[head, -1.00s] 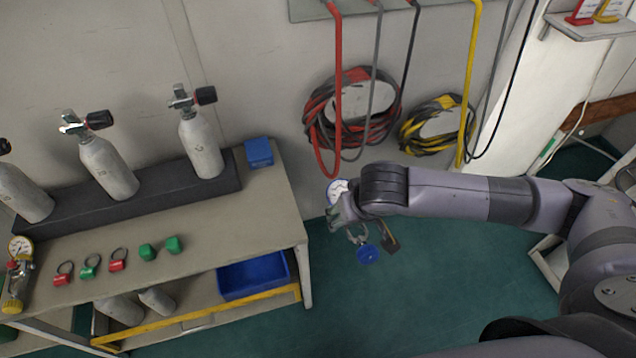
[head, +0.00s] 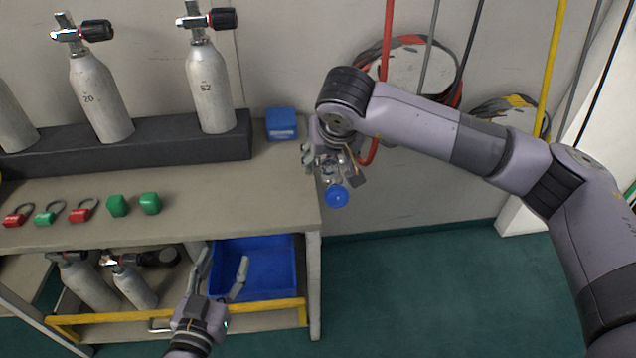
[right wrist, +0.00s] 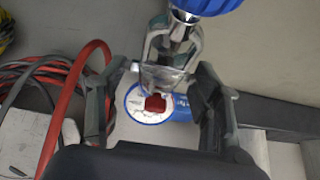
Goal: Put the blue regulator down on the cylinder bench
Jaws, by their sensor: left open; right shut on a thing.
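The blue regulator (head: 337,196) has a blue knob and a metal yoke. My right gripper (head: 322,158) is shut on it and holds it beside the right end of the cylinder bench (head: 235,200). In the right wrist view, the regulator's metal yoke (right wrist: 172,48) sits between the fingers of my right gripper (right wrist: 160,80), with a round white gauge (right wrist: 150,110) below it. The regulator hangs apart from the bench top, as far as I can tell. My left gripper (head: 222,275) is open and empty, low in front of the blue bin.
Several grey cylinders (head: 208,85) stand in a dark rack (head: 190,146) at the bench's back. A blue box (head: 281,124) sits at the back right. A blue bin (head: 268,262) is below.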

